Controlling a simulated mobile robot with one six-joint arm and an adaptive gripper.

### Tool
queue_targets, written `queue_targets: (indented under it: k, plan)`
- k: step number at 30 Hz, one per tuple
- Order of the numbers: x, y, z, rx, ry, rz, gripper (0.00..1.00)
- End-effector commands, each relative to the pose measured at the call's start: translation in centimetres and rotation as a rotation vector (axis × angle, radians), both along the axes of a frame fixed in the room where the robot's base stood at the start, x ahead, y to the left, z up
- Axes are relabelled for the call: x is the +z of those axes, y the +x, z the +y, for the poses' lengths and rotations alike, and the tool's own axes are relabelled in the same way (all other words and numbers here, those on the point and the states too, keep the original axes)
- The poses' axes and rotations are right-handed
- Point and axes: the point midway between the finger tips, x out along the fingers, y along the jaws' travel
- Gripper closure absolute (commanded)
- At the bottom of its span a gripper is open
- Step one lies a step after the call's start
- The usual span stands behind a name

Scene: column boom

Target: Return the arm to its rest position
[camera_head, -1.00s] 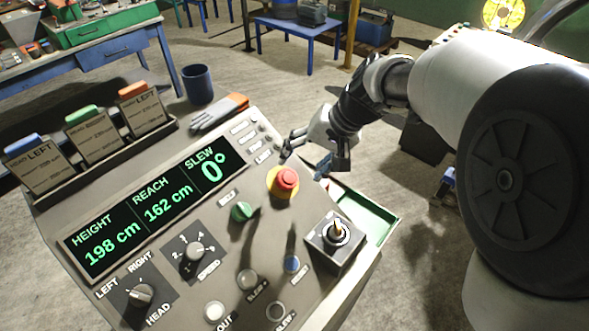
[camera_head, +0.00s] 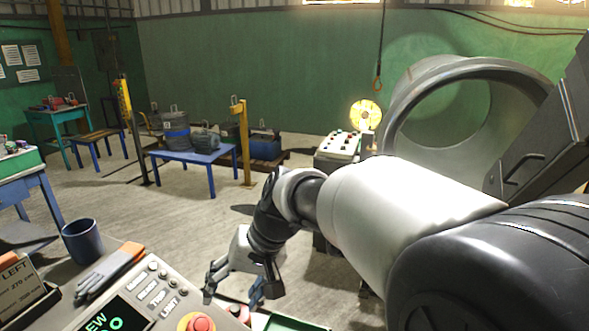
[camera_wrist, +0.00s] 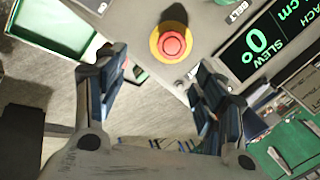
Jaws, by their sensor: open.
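My gripper (camera_head: 233,291) is open and empty in the head view, at the lower middle, by the far right corner of the control console (camera_head: 150,312). In the wrist view its two fingers (camera_wrist: 160,95) stand apart with nothing between them. Beyond the fingertips is the red emergency button (camera_wrist: 173,42) on its yellow base, apart from the fingers. The same red button (camera_head: 200,323) shows at the bottom edge of the head view. My arm reaches in from the right with its elbow bent downward. Most of the console is outside the head view.
A green-edged tray (camera_head: 285,322) lies beside the console, below my gripper. A blue table (camera_head: 197,158) with drums and a large grey ring (camera_head: 465,105) stand further back. Floor between is open.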

Motion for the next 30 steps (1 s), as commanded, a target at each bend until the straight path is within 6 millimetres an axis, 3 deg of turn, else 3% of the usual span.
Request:
queue_targets:
  k: [3,9,18,24,30]
  plan:
    - [2.3,-1.7,-5.0,-0.043,-0.041,-0.054,0.36]
    - [4.2,-6.4,-13.7,-0.125,-0.139,-0.14,0.36]
    - [3.5,-14.9,-24.0,-0.253,-0.3,-0.25,0.36]
    - [1.9,-18.8,-27.6,-0.31,-0.379,-0.292,0.36]
    - [1.3,-19.9,-28.6,-0.326,-0.405,-0.303,0.36]
